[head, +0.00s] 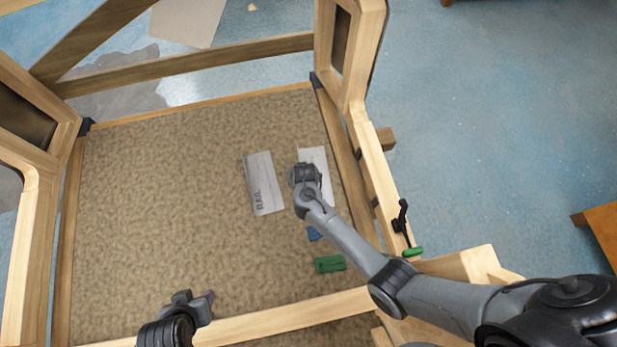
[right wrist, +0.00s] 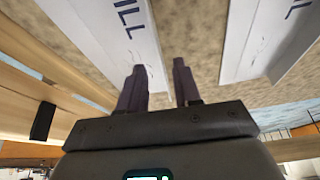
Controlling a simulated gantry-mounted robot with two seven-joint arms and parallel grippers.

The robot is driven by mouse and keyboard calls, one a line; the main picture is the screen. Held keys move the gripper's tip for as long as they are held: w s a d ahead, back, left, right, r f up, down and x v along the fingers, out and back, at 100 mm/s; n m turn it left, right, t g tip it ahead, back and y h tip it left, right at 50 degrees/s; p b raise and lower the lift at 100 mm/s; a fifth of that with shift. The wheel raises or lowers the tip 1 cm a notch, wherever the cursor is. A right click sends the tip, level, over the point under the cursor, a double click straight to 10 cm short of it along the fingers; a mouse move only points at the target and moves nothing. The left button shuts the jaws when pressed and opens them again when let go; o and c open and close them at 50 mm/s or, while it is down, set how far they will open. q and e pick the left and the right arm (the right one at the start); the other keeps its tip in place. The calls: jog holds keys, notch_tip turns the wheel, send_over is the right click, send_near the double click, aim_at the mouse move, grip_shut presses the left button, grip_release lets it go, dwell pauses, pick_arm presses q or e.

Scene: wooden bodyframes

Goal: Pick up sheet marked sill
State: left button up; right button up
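The sheet marked sill (head: 313,157) lies flat on the brown carpeted panel, its lower part hidden behind my right arm. In the right wrist view the sheet (right wrist: 100,30) shows the letters "ILL". A second sheet, marked RAIL (head: 262,183), lies to its left in the head view; it also shows in the right wrist view (right wrist: 262,35). My right gripper (right wrist: 158,72) is open and empty. One finger overlaps the edge of the sill sheet in that view; contact cannot be told. My left gripper (head: 197,300) is near the front beam, away from both sheets; its opening is unclear.
A wooden frame surrounds the carpeted panel (head: 150,220), with upright posts at left and right (head: 352,55). A green block (head: 330,264) and a small blue thing (head: 314,234) lie near the right arm. A green-handled clamp (head: 405,230) is on the right rail.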

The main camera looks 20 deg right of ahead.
jog(key=shift+b+x, duration=0.5)
jog(key=shift+x, duration=1.15)
jog(key=shift+w, duration=0.1)
jog(key=shift+c, duration=0.5)
grip_shut()
